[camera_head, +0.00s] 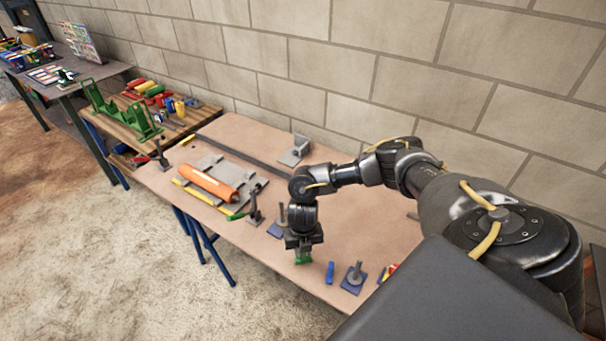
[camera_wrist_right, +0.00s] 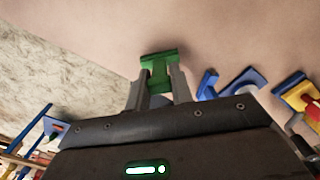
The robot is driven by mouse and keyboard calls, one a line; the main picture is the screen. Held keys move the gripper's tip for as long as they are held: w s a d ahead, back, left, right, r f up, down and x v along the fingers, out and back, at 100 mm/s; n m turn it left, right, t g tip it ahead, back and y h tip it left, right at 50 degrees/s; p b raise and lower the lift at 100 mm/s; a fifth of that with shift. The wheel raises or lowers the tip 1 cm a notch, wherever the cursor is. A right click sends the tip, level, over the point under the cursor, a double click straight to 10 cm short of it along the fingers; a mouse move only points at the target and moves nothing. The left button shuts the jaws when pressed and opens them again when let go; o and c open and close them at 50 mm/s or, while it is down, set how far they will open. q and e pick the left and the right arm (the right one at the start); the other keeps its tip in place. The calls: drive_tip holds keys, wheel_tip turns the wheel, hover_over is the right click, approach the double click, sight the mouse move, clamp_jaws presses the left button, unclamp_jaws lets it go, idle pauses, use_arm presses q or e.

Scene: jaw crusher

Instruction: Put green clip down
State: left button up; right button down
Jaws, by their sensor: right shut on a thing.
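The green clip (camera_head: 303,257) is at the tips of my right gripper (camera_head: 303,247), over the front part of the tan table (camera_head: 385,225). In the right wrist view the green clip (camera_wrist_right: 158,72) sits between the two grey fingers of my right gripper (camera_wrist_right: 158,85), which are shut on it. I cannot tell whether the clip touches the tabletop. My left gripper is not in view.
A blue clip (camera_head: 330,272) and a blue-based post (camera_head: 354,278) stand just right of the green clip. An orange cylinder (camera_head: 207,183) lies on grey plates to the left. A grey bracket (camera_head: 295,150) stands near the wall. The table's front edge is close by.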

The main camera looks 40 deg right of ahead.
drive_tip(key=shift+f, duration=0.2)
drive_tip(key=shift+f, duration=0.1)
drive_tip(key=c, duration=1.2)
unclamp_jaws()
drive_tip(key=shift+c, duration=0.2)
drive_tip(key=shift+r, duration=0.25)
wheel_tip(320, 180, up, 10)
drive_tip(key=shift+r, duration=1)
